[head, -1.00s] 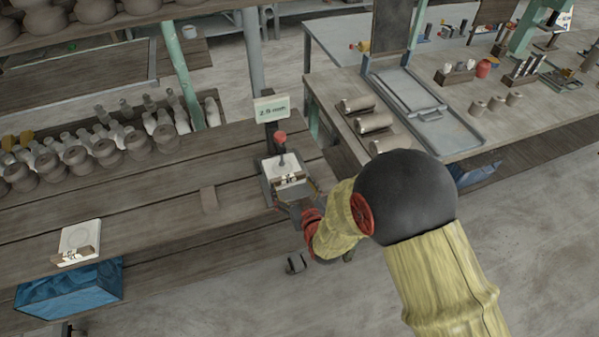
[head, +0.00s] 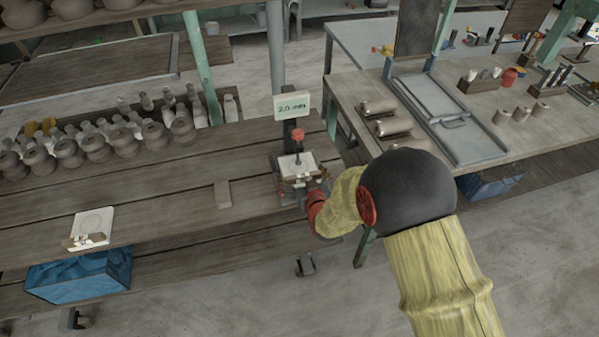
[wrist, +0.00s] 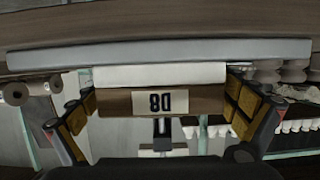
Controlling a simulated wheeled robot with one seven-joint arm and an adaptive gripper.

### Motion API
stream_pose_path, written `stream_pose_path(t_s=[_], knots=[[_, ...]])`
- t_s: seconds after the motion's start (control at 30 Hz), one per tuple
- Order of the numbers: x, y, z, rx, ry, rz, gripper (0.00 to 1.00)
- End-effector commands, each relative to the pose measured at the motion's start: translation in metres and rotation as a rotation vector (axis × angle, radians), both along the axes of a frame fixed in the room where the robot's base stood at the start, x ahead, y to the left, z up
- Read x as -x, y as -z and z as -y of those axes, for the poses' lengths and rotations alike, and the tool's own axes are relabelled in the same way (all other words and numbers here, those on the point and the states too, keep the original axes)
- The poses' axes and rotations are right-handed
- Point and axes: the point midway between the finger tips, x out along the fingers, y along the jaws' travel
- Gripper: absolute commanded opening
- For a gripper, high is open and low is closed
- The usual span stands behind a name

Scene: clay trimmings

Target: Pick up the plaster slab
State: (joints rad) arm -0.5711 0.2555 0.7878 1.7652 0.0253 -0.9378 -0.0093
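A white plaster slab (head: 296,162) with a wooden block (head: 301,180) along its near edge sits in a small gauge stand with a red knob (head: 297,136). In the wrist view the slab's white edge (wrist: 160,75) shows behind the block (wrist: 115,103), whose label reads D8 upside down. My gripper (wrist: 162,105) is spread wide, with one yellow-padded finger at each end of the block. The pads look very close to its ends; contact is not clear. A second white slab (head: 92,222), also with a block, lies on the bench at the left.
A sign reading about 2.0 mm (head: 293,106) stands behind the gauge. A small wooden piece (head: 222,194) lies on the wooden bench (head: 165,205). A blue bin (head: 80,278) is below its front edge. Another bench (head: 350,92) with grey cylinders stands right.

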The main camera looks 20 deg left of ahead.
Motion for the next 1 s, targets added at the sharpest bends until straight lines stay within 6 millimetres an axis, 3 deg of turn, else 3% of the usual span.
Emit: stream_pose_path(t_s=[0.83, 1.0], knots=[[-0.0002, -0.0011, -0.0003, -0.002, 0.000, 0.003, 0.48], [-0.0006, -0.0016, -0.0003, -0.001, 0.000, 0.002, 0.47]])
